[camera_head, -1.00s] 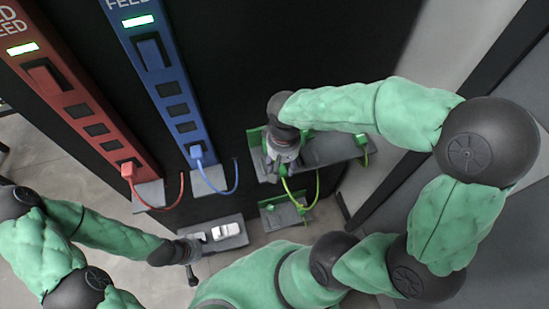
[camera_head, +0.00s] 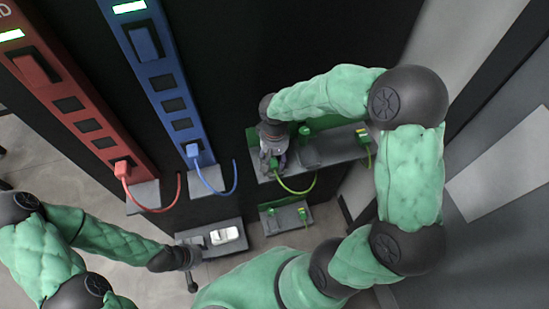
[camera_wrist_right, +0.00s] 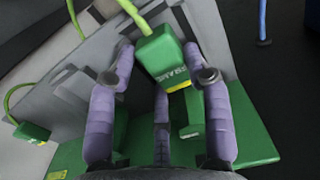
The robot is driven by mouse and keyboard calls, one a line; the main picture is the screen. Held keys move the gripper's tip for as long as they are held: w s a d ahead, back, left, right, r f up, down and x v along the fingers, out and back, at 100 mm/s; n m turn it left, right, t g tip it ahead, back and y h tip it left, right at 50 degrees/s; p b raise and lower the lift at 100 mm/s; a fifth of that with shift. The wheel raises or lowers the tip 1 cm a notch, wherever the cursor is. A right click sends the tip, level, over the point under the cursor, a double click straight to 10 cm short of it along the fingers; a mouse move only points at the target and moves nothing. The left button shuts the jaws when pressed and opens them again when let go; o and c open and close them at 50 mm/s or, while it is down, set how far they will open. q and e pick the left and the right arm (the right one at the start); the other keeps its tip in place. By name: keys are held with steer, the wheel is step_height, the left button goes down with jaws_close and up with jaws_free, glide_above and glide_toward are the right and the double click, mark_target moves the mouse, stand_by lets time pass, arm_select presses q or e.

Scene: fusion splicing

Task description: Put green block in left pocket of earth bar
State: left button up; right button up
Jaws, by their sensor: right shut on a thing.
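My right gripper (camera_head: 273,157) is shut on a green block (camera_head: 273,162) at the left part of the earth bar (camera_head: 335,150), a grey ledge with a green back.
A blue strip (camera_head: 168,85) and a red strip (camera_head: 62,95) with plugged cables stand left of the bar. A small grey shelf (camera_head: 285,218) with green parts is below it. Another grey shelf holds a white object (camera_head: 224,235). A green plug (camera_head: 363,135) is at the bar's right.

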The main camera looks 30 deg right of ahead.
mark_target(274, 159)
steer(key=shift+f, duration=0.15)
steer(key=o, duration=0.9)
steer(key=shift+r, duration=0.6)
step_height(274, 159, up, 11)
steer(key=p, duration=0.3)
steer(key=shift+p, duration=0.35)
steer(key=shift+r, duration=0.1)
